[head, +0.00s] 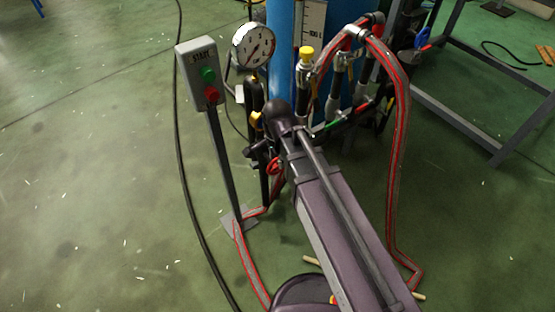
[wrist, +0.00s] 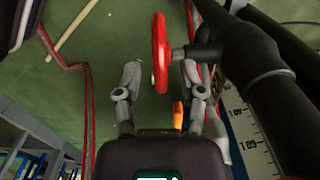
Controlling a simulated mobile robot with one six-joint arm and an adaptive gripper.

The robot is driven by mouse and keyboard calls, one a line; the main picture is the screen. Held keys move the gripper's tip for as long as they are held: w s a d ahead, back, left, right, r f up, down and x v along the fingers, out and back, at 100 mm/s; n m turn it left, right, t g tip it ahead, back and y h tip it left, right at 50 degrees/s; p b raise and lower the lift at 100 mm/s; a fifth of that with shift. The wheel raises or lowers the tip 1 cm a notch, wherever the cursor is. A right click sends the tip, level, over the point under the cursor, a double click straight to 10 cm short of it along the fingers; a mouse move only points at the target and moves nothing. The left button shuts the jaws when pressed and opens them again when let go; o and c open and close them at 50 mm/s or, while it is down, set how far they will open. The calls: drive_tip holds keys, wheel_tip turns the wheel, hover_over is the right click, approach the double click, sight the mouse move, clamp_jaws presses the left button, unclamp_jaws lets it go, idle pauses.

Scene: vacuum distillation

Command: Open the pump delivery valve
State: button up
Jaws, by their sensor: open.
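A red handwheel (wrist: 160,52) on a short grey stem shows edge-on in the wrist view, joined to a thick black pipe (wrist: 245,45). My gripper (wrist: 161,74) is open, with one finger on each side of the wheel's lower edge. Gaps show between the wheel and both fingers, so it is not held. In the head view the red handwheel (head: 273,166) is low beside the dark pipework, partly hidden by my arm. Which valve is the pump delivery valve is not labelled in view.
A START box (head: 198,72) with green and red buttons stands on a post left of the pressure gauge (head: 253,46). A blue tank (head: 283,45), yellow-capped valve (head: 306,55) and red-striped hoses (head: 398,150) crowd the area. Left floor is mostly clear.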

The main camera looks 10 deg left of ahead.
clamp_jaws()
drive_tip(key=shift+d, duration=0.1)
